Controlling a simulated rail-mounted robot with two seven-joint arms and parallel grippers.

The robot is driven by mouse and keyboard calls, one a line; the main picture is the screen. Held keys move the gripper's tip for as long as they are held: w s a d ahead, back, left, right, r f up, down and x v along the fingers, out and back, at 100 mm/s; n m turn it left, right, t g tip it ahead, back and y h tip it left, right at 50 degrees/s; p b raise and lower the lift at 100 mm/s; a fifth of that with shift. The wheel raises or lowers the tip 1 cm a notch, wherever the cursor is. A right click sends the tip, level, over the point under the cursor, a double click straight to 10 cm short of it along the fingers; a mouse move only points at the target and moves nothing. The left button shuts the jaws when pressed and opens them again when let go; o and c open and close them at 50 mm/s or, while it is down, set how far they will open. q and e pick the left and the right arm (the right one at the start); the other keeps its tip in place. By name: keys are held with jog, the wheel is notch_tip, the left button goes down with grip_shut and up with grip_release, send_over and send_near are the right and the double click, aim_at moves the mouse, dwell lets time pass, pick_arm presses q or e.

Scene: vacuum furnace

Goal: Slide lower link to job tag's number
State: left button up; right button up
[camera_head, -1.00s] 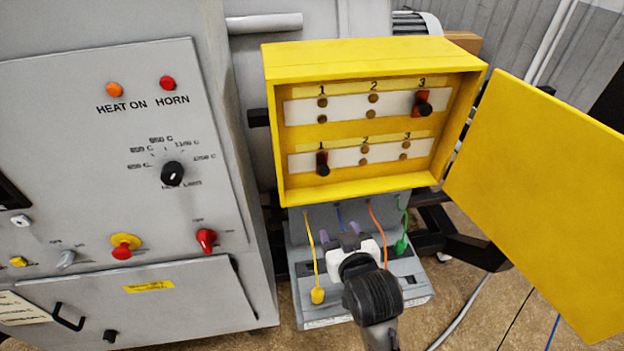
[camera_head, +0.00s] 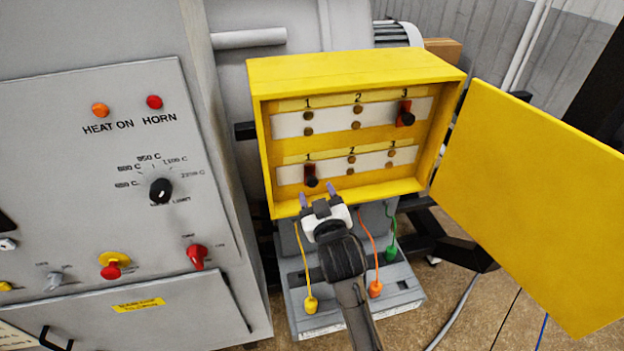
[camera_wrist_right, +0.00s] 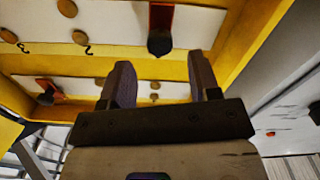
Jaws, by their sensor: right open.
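The lower link (camera_head: 311,176), a reddish plate with a black knob, sits at position 1 on the lower white strip (camera_head: 334,168) in the yellow box. The upper link (camera_head: 405,114) is at position 3 of the upper strip. My right gripper (camera_head: 318,193) is open and empty, in front of the box's lower edge, just below and right of the lower link's knob. Its two fingers show apart in the right wrist view (camera_wrist_right: 162,66). No readable job tag shows. My left gripper is not in view.
The box's yellow door (camera_head: 530,205) stands open at the right. A grey unit with yellow, orange and green plugs (camera_head: 400,290) is below the box. The grey control cabinet (camera_head: 100,200) with knobs and lamps stands close at the left.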

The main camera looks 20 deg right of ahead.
aim_at(313, 184)
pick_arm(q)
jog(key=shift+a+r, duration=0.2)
pick_arm(e)
jog(key=shift+w+d, duration=0.15)
jog(key=shift+w, duration=1.15)
jog(key=shift+w+d, duration=0.15)
jog(key=shift+w, duration=1.15)
